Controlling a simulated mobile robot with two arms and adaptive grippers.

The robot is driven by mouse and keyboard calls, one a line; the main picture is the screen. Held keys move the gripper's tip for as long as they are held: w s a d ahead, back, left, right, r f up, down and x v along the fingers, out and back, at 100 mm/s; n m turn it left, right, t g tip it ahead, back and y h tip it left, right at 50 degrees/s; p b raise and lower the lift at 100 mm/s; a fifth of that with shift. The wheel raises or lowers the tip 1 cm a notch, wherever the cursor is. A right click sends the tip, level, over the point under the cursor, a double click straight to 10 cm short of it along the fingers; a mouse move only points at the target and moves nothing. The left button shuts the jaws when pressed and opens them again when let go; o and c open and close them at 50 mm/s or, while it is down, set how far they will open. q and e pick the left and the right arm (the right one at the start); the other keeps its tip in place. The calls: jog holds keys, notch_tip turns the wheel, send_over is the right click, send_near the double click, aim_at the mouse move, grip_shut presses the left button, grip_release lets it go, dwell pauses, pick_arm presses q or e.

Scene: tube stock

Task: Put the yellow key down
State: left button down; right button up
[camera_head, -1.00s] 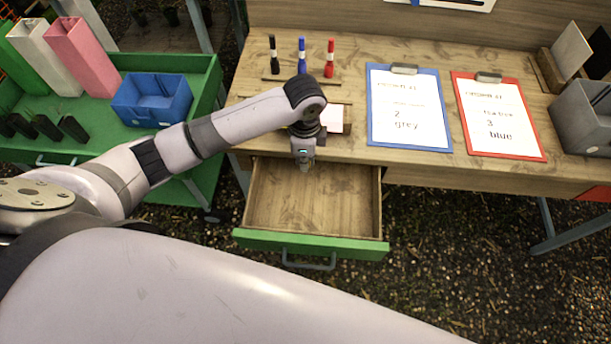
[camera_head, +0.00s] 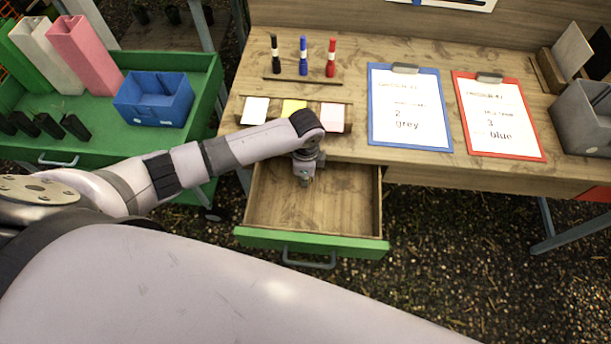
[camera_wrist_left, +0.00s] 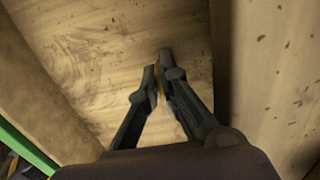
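My left gripper (camera_head: 304,180) points down into the open drawer (camera_head: 340,205) of the wooden desk. In the left wrist view its two fingers meet at the tips (camera_wrist_left: 161,72), with the bare wooden drawer floor (camera_wrist_left: 120,60) behind them. A thin sliver of the yellow key (camera_wrist_left: 158,82) shows between the fingertips, so the gripper is shut on it. The rest of the key is hidden by the fingers. I cannot tell whether the key touches the drawer floor. My right gripper is not in view.
The drawer looks empty, with a green front (camera_head: 310,245). Above it lie white, yellow (camera_head: 293,107) and pink note pads, and several markers stand upright. Blue (camera_head: 410,108) and red (camera_head: 497,115) clipboards lie to the right. A green cart (camera_head: 90,105) stands left.

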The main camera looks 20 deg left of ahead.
pick_arm(q)
jog(key=c, duration=1.8)
grip_release()
jog(key=shift+f, duration=0.1)
notch_tip(320, 180, up, 12)
jog(key=shift+b, duration=0.3)
